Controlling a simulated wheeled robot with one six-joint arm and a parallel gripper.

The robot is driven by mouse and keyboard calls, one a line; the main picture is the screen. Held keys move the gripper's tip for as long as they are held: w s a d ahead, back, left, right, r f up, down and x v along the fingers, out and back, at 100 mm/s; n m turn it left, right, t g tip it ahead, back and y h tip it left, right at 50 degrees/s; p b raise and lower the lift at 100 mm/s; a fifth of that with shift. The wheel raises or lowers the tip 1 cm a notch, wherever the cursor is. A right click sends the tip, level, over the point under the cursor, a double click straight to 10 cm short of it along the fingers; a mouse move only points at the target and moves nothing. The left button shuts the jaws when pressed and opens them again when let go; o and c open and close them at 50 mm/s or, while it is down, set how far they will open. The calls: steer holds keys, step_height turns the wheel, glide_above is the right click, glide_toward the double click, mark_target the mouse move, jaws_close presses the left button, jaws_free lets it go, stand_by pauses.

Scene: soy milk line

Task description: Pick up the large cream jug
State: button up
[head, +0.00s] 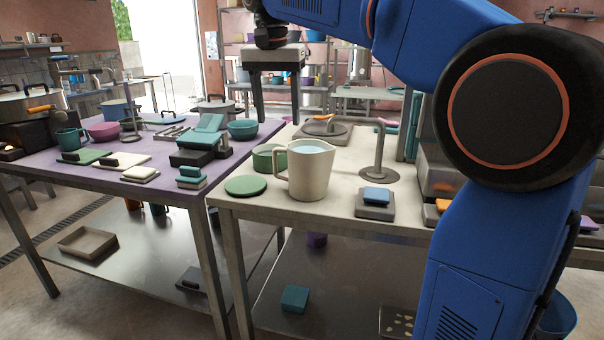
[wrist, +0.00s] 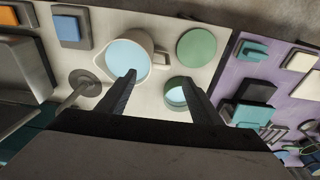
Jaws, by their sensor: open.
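The large cream jug (head: 312,170) stands upright on the cream-topped table, with pale blue liquid inside and its handle on the left in the head view. In the wrist view the jug (wrist: 134,52) is seen from above, its handle toward the right. My gripper (head: 272,112) is open and empty, pointing down above the table behind the jug. In the wrist view its two fingertips (wrist: 154,77) are spread, the left one overlapping the jug's near edge in the picture. The fingers look apart from the jug.
A green bowl (head: 268,158) stands behind the jug and a green round lid (head: 246,186) lies to its left. A metal stand with a hooked rod (head: 378,174) and a blue sponge on a grey block (head: 375,203) are to the right. A crowded purple table (head: 120,178) adjoins on the left.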

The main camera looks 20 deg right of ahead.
steer(key=f, duration=0.7)
steer(key=w+d+f, duration=0.1)
steer(key=f, duration=0.3)
steer(key=shift+w+f, duration=0.1)
steer(key=shift+f, duration=0.05)
steer(key=shift+w+f, duration=0.15)
steer(key=shift+f, duration=2.55)
steer(key=shift+c, duration=0.6)
jaws_close()
